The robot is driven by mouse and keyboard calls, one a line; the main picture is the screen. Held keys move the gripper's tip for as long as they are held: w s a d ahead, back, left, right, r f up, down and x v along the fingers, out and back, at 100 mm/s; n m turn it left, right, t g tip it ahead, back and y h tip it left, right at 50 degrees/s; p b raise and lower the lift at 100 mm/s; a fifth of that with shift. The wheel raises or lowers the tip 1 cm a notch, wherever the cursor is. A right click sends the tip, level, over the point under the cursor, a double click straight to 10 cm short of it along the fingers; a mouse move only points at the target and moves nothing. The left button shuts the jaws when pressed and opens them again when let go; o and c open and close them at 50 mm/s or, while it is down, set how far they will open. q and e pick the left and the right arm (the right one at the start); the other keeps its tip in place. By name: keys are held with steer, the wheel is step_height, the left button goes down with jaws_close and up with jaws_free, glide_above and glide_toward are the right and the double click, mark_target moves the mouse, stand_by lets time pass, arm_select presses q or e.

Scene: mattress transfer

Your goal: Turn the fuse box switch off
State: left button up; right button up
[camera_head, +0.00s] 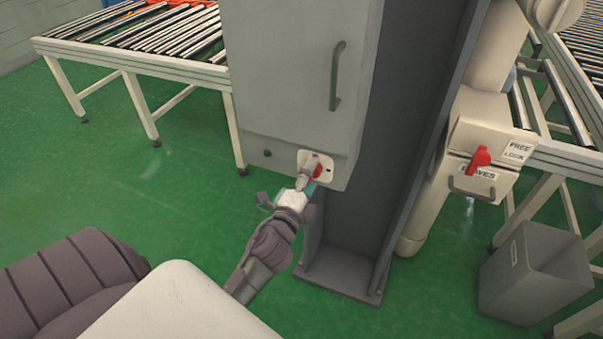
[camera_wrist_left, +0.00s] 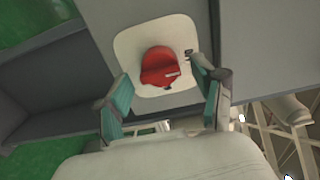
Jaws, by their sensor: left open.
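The grey fuse box (camera_head: 290,75) is fixed to a dark column, with a door handle on its right side. Its red rotary switch (camera_head: 317,171) sits on a white plate (camera_head: 303,156) at the box's lower end, partly hidden by my left gripper (camera_head: 311,175). In the left wrist view the red switch (camera_wrist_left: 160,68) shows whole on its pale plate (camera_wrist_left: 126,48). My left gripper's teal-padded fingers (camera_wrist_left: 164,102) are open and apart, one on each side below the switch, with nothing between them. I cannot tell whether a finger touches the plate. My right gripper is not seen.
The dark column (camera_head: 385,130) stands right behind the box. A cream box with a red lever (camera_head: 480,158) is on the right, above a grey bin (camera_head: 535,272). Roller conveyors (camera_head: 150,35) stand at the back left and right. Green floor is clear at left.

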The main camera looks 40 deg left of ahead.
arm_select(q)
steer(key=v, duration=1.1)
steer(key=shift+s+d, duration=0.1)
